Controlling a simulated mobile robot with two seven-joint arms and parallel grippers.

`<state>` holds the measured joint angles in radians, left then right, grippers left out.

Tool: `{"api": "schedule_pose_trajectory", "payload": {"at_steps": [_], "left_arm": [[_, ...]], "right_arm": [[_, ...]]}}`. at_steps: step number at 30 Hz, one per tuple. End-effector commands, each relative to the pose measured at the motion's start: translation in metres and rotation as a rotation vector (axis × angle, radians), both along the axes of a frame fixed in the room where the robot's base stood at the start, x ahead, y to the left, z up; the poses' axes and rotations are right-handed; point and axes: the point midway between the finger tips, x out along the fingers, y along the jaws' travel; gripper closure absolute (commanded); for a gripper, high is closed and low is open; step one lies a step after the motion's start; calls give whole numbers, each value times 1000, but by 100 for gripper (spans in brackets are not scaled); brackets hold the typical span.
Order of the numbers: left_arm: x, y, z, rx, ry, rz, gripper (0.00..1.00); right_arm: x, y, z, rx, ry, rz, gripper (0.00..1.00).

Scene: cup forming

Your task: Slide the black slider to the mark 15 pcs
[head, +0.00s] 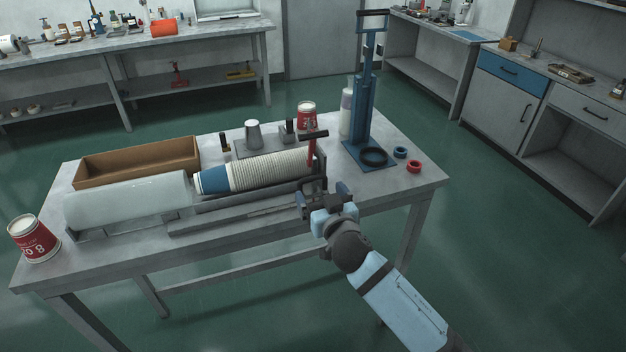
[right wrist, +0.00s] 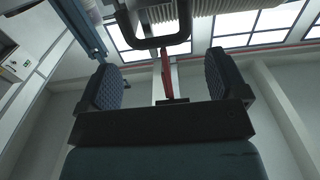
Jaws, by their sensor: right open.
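A row of nested paper cups (head: 270,171) with a blue end lies in a grey trough on the table, behind a long grey rail (head: 235,214). A red upright with a black crossbar (head: 313,135) stands at the right end of the stack. A dark piece that looks like the black slider shows in the right wrist view (right wrist: 155,42) as a U-shaped frame above the fingers. My right gripper (head: 325,198) is open at the right end of the rail; its fingers also show in the right wrist view (right wrist: 165,85). No mark reading is legible. My left gripper is out of view.
A blue lever press (head: 363,115) stands at the back right, with a blue ring (head: 400,152) and a red ring (head: 414,166) beside it. A brown tray (head: 138,160), a clear cylinder (head: 125,202) and a red-white can (head: 34,240) occupy the left. The table's front-right top is clear.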

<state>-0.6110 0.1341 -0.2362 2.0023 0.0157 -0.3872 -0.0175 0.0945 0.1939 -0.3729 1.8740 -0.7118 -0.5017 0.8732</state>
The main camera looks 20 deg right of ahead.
Motion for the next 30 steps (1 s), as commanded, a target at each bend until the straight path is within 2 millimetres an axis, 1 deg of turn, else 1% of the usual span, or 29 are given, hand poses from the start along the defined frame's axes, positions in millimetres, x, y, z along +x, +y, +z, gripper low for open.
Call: {"api": "schedule_pose_trajectory", "payload": {"at_steps": [1,3,6,9,14,21,23,24,26,27,28,30], "left_arm": [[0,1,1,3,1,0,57],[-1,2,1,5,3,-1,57],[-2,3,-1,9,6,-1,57],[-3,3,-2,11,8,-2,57],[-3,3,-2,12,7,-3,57],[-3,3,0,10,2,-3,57],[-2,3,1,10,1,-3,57],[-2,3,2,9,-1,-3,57],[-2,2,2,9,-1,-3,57],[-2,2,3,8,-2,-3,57],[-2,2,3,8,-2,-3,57],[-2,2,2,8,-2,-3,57]], "right_arm": [[11,0,2,-2,-1,0,9],[24,1,2,-3,-1,0,9],[38,1,1,-1,-1,1,9],[47,2,0,0,0,1,9],[54,2,0,0,1,1,9],[54,2,-1,0,1,1,9],[54,2,-1,0,1,1,22],[54,2,-1,0,1,1,32],[54,2,-1,0,1,1,45],[54,2,-1,0,1,1,55],[54,2,-1,0,1,1,61],[54,3,-1,1,1,1,61]]}}
